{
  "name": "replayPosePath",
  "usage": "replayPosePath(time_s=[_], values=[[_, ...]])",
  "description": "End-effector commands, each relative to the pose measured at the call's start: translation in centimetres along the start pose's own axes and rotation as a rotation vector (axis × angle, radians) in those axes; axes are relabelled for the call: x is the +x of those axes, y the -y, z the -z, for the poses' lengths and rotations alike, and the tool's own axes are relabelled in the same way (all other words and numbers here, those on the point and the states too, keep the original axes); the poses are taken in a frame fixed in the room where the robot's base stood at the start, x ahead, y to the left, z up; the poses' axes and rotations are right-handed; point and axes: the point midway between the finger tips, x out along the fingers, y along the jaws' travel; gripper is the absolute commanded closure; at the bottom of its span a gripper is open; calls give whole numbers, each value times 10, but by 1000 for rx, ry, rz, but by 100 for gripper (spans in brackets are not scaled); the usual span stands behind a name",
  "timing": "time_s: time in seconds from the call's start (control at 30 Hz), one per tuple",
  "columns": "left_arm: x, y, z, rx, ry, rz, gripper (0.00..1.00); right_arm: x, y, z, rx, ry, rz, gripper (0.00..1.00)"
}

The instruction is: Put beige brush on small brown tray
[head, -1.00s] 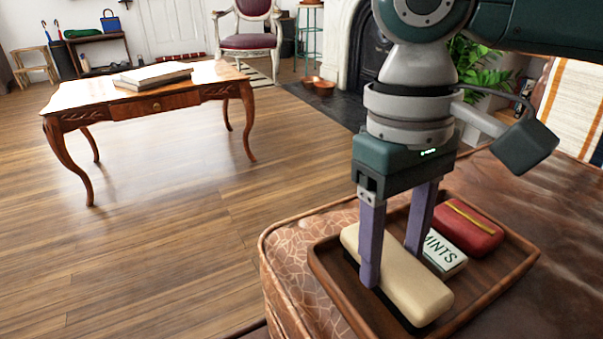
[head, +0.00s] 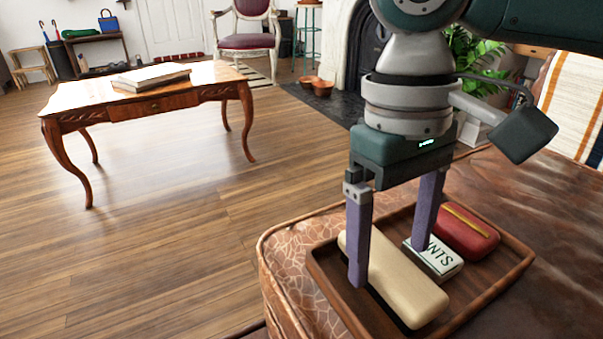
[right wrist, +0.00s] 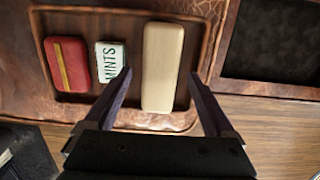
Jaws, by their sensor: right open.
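The beige brush (head: 405,285) lies in the small brown tray (head: 492,292) on a leather-covered surface, along the tray's near left side in the head view. My right gripper (head: 385,262) is open, with its two purple fingers on either side of the brush and apart from each other. In the right wrist view the brush (right wrist: 163,65) lies between and beyond the open fingers (right wrist: 158,85), inside the tray (right wrist: 132,118). My left gripper is not in view.
A mints tin (head: 440,262) and a red case (head: 468,230) share the tray. The leather ottoman (head: 520,190) has bare room beyond the tray. A wooden table (head: 150,100) with books stands on the floor at the left.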

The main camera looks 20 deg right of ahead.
Motion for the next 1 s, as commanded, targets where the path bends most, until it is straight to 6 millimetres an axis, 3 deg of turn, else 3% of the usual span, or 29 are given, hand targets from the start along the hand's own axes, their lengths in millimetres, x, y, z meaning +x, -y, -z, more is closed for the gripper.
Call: replayPosePath(time_s=[0.03, 0.3, 0.53, 0.67, 0.9, 1.0], values=[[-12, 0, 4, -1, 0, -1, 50, -18, 1, 0, -1, -3, 2, 11], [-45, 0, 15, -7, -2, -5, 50, -79, 1, 0, 0, -4, 3, 11], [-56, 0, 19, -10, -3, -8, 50, -106, 1, 0, -1, -2, 3, 11], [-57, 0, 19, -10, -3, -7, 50, -98, 12, -2, -51, -12, 18, 11], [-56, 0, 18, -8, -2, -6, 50, -46, 88, -26, -304, -166, 168, 11], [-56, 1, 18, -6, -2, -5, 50, -33, 110, -38, -342, -269, 232, 11]])
